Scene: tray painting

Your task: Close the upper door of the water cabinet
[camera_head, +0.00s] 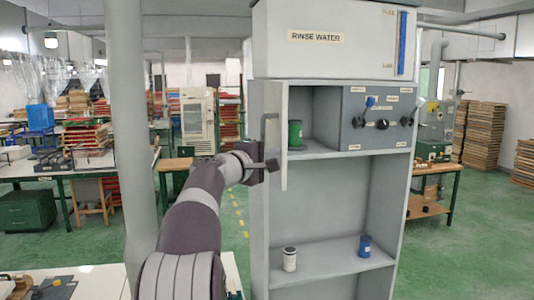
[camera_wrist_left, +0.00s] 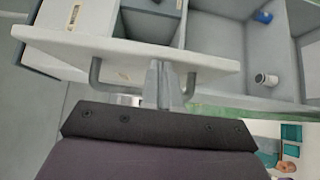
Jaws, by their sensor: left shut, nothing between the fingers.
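The water cabinet (camera_head: 341,221) stands upright in the head view under a tank labelled RINSE WATER. Its upper door (camera_head: 284,137) stands open at the left of the upper compartment, swung out towards me and seen nearly edge-on. A bar handle (camera_head: 266,130) is on its outer face. My left gripper (camera_head: 272,165) is at the door's outer side, close to the handle. In the left wrist view the shut fingers (camera_wrist_left: 163,84) are between the two ends of the handle (camera_wrist_left: 97,72), close to the door panel (camera_wrist_left: 130,45). Contact cannot be told. My right gripper is out of view.
A green spool (camera_head: 295,135) stands in the upper compartment beside a valve panel (camera_head: 378,120). A white jar (camera_head: 290,259) and a blue jar (camera_head: 365,246) stand on the lower shelf. A grey post (camera_head: 130,120) rises at the left.

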